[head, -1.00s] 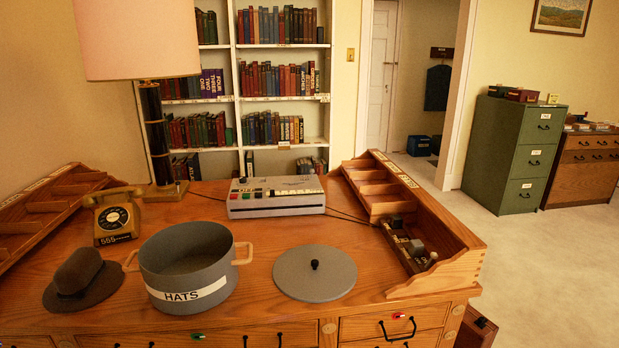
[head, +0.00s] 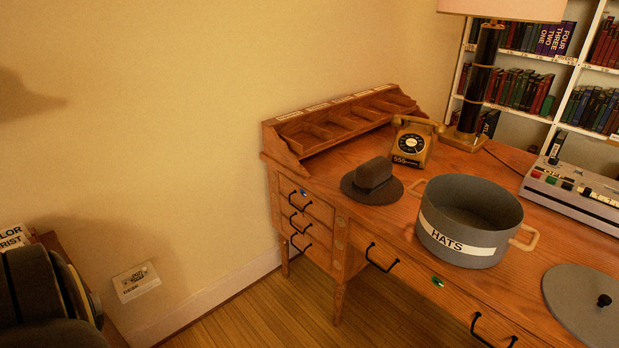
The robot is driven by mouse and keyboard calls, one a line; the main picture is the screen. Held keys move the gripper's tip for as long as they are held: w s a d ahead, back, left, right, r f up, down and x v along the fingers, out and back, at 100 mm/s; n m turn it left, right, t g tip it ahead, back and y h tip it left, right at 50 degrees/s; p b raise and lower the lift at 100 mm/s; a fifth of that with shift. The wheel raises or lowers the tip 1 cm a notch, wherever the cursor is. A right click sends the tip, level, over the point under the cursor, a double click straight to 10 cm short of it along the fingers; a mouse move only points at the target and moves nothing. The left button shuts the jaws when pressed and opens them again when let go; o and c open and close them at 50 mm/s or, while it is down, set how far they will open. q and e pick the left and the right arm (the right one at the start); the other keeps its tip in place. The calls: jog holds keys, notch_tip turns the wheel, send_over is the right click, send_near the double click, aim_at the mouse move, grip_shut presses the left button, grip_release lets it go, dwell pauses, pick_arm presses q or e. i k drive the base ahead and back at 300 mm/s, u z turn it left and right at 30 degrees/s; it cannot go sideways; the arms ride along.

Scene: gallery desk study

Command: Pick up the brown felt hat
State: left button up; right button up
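The brown felt hat (head: 373,182) lies brim down on the wooden desk, near its left end. It sits just left of a grey pot (head: 468,222) labelled HATS, with a small gap between them. The pot is open and stands upright. Neither of my grippers shows in the head view.
A yellow telephone (head: 412,143) stands behind the hat, and a wooden pigeonhole rack (head: 343,117) runs along the desk's left side. The pot's lid (head: 585,304) lies at right. A lamp (head: 478,85) and a grey machine (head: 575,190) stand farther back.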

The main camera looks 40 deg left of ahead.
aim_at(373, 183)
jog(key=u, duration=0.85)
